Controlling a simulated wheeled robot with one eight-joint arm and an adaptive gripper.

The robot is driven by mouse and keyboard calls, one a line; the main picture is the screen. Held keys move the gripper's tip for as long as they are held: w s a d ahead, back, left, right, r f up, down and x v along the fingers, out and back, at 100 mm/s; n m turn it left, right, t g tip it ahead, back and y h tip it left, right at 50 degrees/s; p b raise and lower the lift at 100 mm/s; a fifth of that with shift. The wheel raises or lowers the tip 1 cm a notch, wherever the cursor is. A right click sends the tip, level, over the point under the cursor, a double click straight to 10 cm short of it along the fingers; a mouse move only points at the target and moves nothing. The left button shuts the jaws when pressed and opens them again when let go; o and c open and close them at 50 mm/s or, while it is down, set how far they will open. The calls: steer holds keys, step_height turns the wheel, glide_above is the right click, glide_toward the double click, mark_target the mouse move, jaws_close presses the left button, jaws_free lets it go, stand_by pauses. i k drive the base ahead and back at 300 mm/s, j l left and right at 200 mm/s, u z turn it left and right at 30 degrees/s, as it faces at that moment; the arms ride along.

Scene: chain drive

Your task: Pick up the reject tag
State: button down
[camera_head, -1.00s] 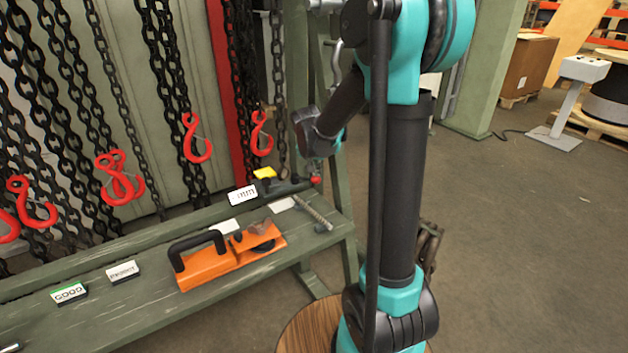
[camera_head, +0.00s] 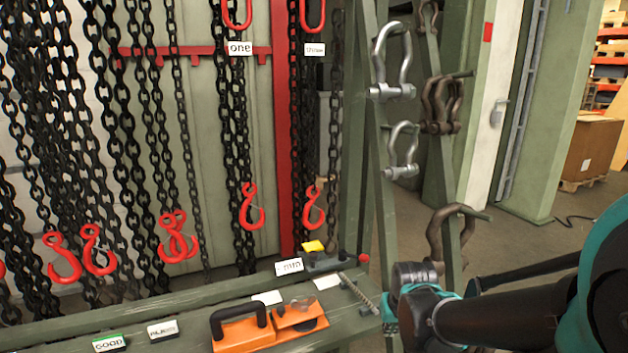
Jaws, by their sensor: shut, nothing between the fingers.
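The reject tag (camera_head: 163,329) is a small white-faced block with dark lettering, standing on the green bench at the lower left. It is just right of the green-and-white GOOD tag (camera_head: 109,343). My gripper (camera_head: 415,273) is at the end of my arm at the lower right, beyond the bench's right end and well away from the tag. It is small and partly merged with my wrist in the picture; it looks shut and holds nothing.
An orange tool with a black handle (camera_head: 243,329) lies on the bench right of the tag. Further right are a white label (camera_head: 289,266), a yellow piece (camera_head: 312,246) and a threaded rod (camera_head: 354,288). Chains with red hooks (camera_head: 178,246) hang behind the bench. Shackles (camera_head: 393,75) hang at the right.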

mark_target(162, 332)
steer(key=u, duration=1.55)
